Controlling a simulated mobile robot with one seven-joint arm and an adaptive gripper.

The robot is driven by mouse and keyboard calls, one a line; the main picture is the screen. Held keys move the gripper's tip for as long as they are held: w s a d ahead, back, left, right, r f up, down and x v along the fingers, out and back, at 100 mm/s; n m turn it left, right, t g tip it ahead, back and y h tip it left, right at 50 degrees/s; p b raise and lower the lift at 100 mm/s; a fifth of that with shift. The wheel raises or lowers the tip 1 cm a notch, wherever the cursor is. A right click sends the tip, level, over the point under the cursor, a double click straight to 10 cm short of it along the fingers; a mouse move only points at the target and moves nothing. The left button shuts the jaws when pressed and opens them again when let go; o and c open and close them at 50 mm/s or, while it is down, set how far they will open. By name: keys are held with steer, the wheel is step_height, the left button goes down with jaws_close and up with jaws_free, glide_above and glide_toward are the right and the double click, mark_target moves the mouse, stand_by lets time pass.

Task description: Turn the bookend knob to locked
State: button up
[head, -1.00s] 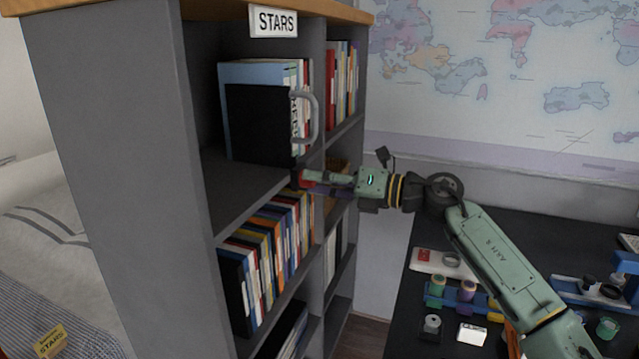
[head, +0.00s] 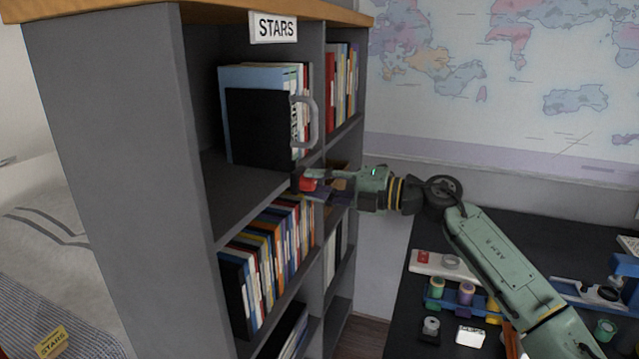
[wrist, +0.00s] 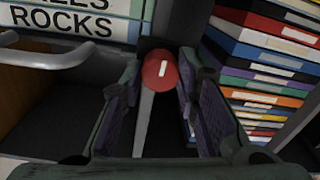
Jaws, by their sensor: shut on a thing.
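The bookend (head: 258,125) is a black panel with a grey handle (head: 313,122), standing on the upper shelf in front of books. A red round knob (head: 308,184) sits low at the shelf's front edge, below the handle. My gripper (head: 312,183) is at the knob, reaching in from the right. In the wrist view its padded fingers (wrist: 162,84) are on both sides of the knob, shut on it. No lock markings are readable.
The grey bookcase (head: 105,160) has a STARS sign (head: 276,27) on top. Coloured books (head: 275,245) fill the shelf below. A dark desk (head: 400,325) with small jars and racks lies under my arm at right. Books lettered ROCKS (wrist: 60,22) show in the wrist view.

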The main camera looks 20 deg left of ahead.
stand_by(0.4)
steer(key=o, duration=1.2)
steer(key=shift+c, duration=0.2)
steer(key=d, duration=1.2)
steer(key=shift+s+r, duration=0.2)
